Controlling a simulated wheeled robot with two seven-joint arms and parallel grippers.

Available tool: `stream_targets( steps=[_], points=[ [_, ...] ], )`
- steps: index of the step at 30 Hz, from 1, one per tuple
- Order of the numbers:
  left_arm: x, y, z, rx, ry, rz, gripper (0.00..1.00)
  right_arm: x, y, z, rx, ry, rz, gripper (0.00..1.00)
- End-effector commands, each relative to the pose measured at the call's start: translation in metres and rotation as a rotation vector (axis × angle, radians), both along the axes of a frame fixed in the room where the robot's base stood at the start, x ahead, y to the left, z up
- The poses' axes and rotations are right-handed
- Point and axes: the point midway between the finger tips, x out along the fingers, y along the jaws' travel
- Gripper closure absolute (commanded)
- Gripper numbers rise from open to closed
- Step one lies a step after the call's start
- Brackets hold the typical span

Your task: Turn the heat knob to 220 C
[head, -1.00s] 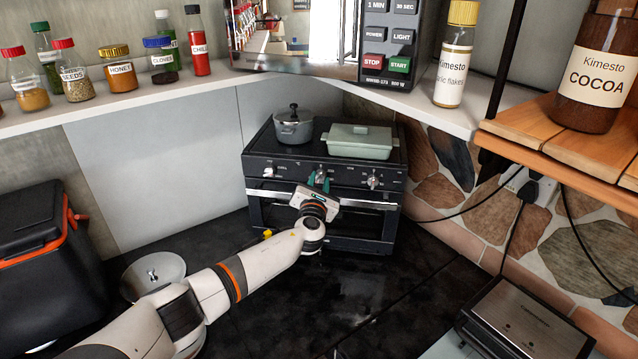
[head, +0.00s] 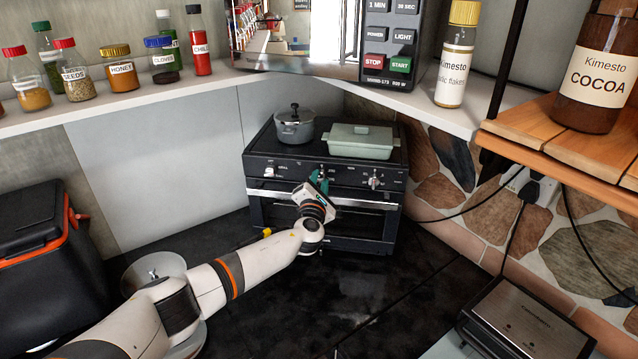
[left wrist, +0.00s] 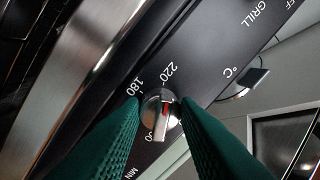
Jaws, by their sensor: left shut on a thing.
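The black mini oven (head: 262,211) stands in the corner with a row of knobs on its front. My left gripper (head: 319,184) is at the middle knob of that row. In the left wrist view, the green fingers of the left gripper (left wrist: 160,112) are shut on the silver heat knob (left wrist: 160,119), one on each side. The knob's red mark points toward the printed 220 (left wrist: 170,73), with 180 (left wrist: 133,86) to its left. Whether it lines up exactly I cannot tell. The fingers hide part of the dial's printing. My right gripper is not in view.
A grey pot (head: 294,128) and a pale green lidded dish (head: 360,142) stand on the oven top. Other knobs sit to the left (head: 269,171) and right (head: 376,181). The oven door handle runs below. The dark counter in front is mostly clear.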

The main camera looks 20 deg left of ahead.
Motion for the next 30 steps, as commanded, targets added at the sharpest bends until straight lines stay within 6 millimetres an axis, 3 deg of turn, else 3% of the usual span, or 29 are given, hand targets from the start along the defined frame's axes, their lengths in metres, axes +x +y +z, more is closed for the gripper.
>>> stream_targets(
  steps=[6, 7, 11, 23, 30],
  points=[
    [0.001, 0.001, 0.004, 0.002, -0.006, 0.002, 0.94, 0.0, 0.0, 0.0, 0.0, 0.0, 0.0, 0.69],
    [0.001, 0.001, 0.004, 0.002, -0.006, 0.002, 0.68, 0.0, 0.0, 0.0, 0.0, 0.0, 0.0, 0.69],
    [0.001, 0.001, 0.003, 0.001, -0.004, 0.002, 0.5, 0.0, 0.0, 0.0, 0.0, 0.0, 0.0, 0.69],
    [-0.005, 0.0, 0.0, -0.001, -0.003, 0.001, 0.5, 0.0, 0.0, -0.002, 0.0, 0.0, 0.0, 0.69],
    [-0.033, -0.004, -0.004, -0.002, -0.001, -0.001, 0.5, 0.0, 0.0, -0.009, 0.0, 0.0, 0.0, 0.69]
  ],
)
